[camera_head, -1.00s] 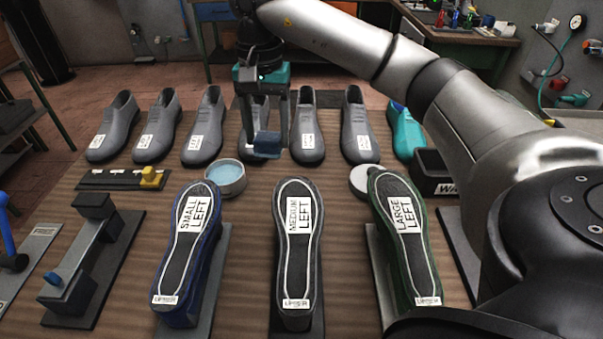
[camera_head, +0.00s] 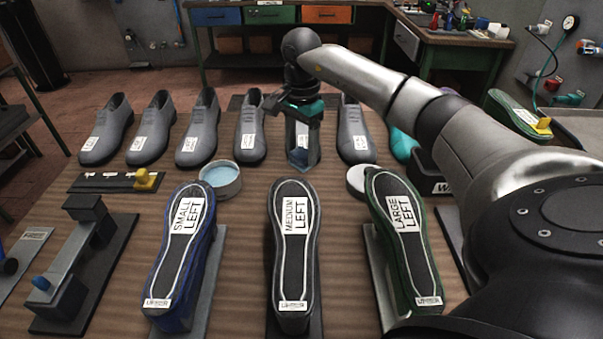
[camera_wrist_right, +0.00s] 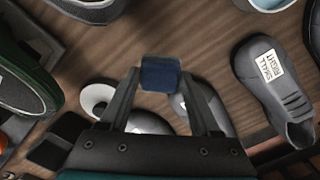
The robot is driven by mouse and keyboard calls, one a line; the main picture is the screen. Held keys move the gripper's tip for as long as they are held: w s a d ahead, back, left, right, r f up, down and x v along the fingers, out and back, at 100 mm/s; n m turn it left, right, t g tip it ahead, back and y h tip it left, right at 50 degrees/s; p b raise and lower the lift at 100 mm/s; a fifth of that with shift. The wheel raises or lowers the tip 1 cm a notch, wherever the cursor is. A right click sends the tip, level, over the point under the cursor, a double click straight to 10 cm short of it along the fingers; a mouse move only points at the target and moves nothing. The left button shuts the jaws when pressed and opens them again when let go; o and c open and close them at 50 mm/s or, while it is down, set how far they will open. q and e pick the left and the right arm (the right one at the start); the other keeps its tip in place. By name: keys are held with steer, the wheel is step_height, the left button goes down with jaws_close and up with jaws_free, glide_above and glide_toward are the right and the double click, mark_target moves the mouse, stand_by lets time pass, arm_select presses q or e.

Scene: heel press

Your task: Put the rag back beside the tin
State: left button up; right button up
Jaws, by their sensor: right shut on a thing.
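The rag is a small dark blue block (camera_wrist_right: 160,74) between the fingertips of my right gripper in the right wrist view. In the head view my right gripper (camera_head: 301,160) points down over the row of grey shoes, between two of them. It is shut on the rag, which is hard to make out there. The open round tin (camera_head: 220,180), with pale blue contents, stands left of and nearer than the gripper. Part of the tin also shows at the top of the wrist view (camera_wrist_right: 268,4). The tin's pale round lid (camera_head: 357,180) lies apart to the right. My left gripper is not in view.
Several grey shoes (camera_head: 199,128) stand behind the tin. Three sole-up shoes, blue (camera_head: 185,255), grey (camera_head: 293,255) and green (camera_head: 403,240), stand in front. A dark strip with a yellow piece (camera_head: 146,180) lies left of the tin. A black bin (camera_head: 430,180) stands right.

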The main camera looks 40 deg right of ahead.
mark_target(301, 168)
step_height(301, 168, down, 6)
steer(key=shift+f+b, duration=0.25)
steer(key=shift+b, duration=0.05)
steer(key=shift+f, duration=0.15)
steer(key=o, duration=1.5)
steer(key=shift+c, duration=0.2)
steer(key=shift+r, duration=0.55)
step_height(301, 168, up, 11)
steer(key=shift+r+p, duration=0.2)
steer(key=shift+p, duration=0.5)
